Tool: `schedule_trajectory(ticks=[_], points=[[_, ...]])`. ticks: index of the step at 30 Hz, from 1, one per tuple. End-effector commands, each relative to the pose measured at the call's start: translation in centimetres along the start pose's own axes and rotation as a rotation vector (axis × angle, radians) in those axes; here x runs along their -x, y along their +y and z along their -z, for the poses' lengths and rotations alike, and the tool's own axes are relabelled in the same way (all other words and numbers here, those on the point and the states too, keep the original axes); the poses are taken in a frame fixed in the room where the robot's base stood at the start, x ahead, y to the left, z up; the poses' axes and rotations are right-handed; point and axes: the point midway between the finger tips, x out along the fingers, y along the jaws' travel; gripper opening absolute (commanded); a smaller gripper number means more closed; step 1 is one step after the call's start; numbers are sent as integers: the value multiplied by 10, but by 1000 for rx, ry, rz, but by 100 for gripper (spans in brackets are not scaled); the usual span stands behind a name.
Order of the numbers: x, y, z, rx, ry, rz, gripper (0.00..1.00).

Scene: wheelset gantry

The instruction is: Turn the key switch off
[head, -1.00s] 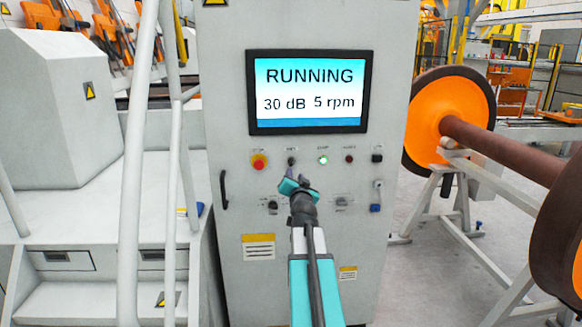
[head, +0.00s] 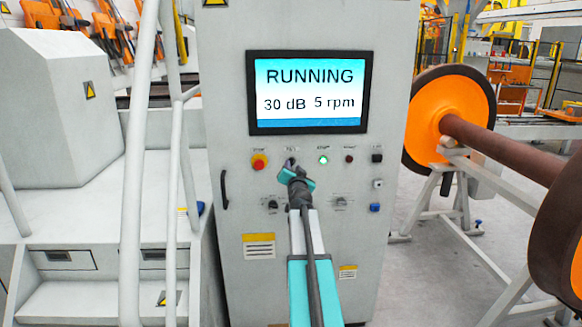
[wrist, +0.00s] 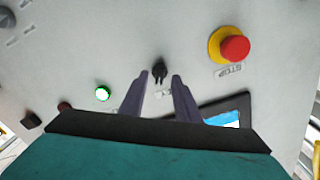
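The key switch (wrist: 159,72) is a small black knob on the grey cabinet panel, seen in the wrist view. In the head view my gripper (head: 291,165) is up at the panel just below the screen and mostly hides the switch. In the wrist view my gripper (wrist: 160,77) is open, with one dark finger on each side of the key switch and a gap visible to both sides. I cannot tell how far the fingertips are from the panel. The screen (head: 309,92) reads RUNNING, 30 dB, 5 rpm.
A red and yellow stop button (head: 260,162) is left of the switch and a lit green button (head: 323,160) is right of it. A black handle (head: 224,190) and more knobs (head: 341,202) surround them. White stair rails (head: 136,160) stand left, an orange wheelset (head: 450,118) right.

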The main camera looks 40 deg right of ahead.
Motion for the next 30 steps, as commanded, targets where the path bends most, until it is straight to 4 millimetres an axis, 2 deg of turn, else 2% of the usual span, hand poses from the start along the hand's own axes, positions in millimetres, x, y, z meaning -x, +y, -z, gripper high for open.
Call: schedule_trajectory(ticks=[3, 9, 21, 27, 29, 30], points=[[-11, 0, 0, 1, 0, 0, 30], [-20, 0, 0, 0, 0, 0, 30], [-22, 0, 0, 0, 0, 0, 30], [-22, 0, 0, 0, 0, 0, 0], [-22, 0, 0, 1, 0, 0, 0], [-15, -7, -4, 3, 0, 3, 0]])
